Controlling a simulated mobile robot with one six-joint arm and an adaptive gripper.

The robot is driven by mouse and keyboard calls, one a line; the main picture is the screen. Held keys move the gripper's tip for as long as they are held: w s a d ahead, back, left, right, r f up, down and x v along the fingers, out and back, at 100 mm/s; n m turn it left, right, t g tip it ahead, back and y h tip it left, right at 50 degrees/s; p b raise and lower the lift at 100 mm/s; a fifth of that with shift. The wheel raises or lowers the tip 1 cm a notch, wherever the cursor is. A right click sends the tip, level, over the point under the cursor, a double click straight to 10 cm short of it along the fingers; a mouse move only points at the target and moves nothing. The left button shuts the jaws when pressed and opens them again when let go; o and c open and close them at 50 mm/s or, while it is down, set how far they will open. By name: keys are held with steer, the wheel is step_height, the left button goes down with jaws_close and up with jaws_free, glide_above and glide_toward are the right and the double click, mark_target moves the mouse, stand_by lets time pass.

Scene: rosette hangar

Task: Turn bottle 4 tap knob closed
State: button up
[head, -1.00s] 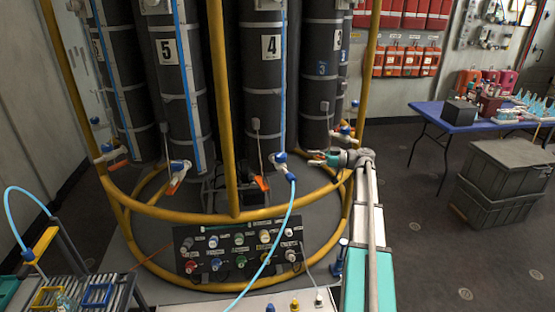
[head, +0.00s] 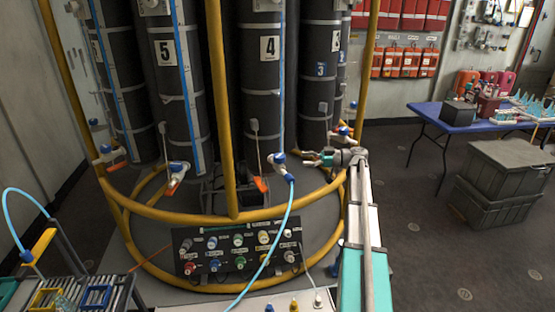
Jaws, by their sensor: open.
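Bottle 4 (head: 269,90) is a tall dark cylinder with a white number plate, behind the yellow frame. Its tap (head: 283,167) is low on the bottle. The tap has a blue knob (head: 279,157), and a light blue hose (head: 288,205) runs down from it. My gripper (head: 306,158) is just right of the knob at about its height, reaching left, open and with nothing seen between its fingers. A small gap seems to part the fingertips from the knob. The knob's exact turn is too small to read.
A yellow guard rail (head: 230,215) curves in front of the bottles, with an upright post (head: 222,100) left of bottle 4. Bottle 5 (head: 180,90) stands to the left. A panel of coloured knobs (head: 238,255) is below. A blue table (head: 440,113) and grey crates (head: 505,185) stand right.

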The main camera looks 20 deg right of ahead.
mark_target(275, 162)
steer(key=x, duration=1.1)
steer(key=shift+a, duration=0.1)
steer(key=shift+c, duration=0.3)
